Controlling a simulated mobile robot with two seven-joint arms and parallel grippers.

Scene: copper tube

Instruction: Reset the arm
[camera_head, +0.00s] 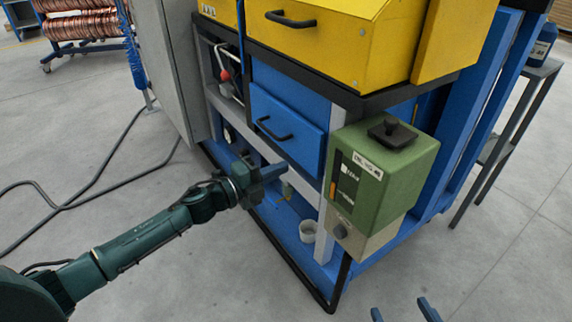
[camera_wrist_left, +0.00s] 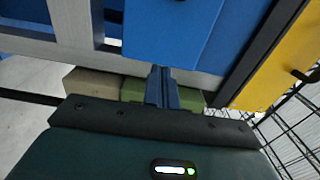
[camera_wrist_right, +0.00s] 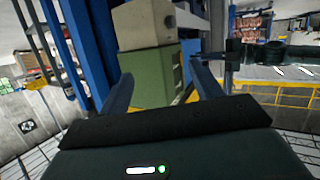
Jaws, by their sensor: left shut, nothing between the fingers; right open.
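My left arm reaches in from the left in the head view, and its gripper (camera_head: 272,172) is in front of the blue machine's lower opening, below the blue drawer (camera_head: 288,127). The left wrist view shows its two blue fingers (camera_wrist_left: 162,72) pressed together with nothing between them. My right gripper (camera_head: 402,312) shows only as two blue fingertips at the bottom edge of the head view. In the right wrist view its fingers (camera_wrist_right: 162,82) stand wide apart and empty, facing the green box (camera_wrist_right: 157,75). My left arm also shows at the right of that view.
The green control box (camera_head: 380,175) juts from the machine's front corner. Yellow drawers (camera_head: 335,35) are above. A dark cable (camera_head: 85,195) lies on the floor at left. A grey side table (camera_head: 505,130) stands at right.

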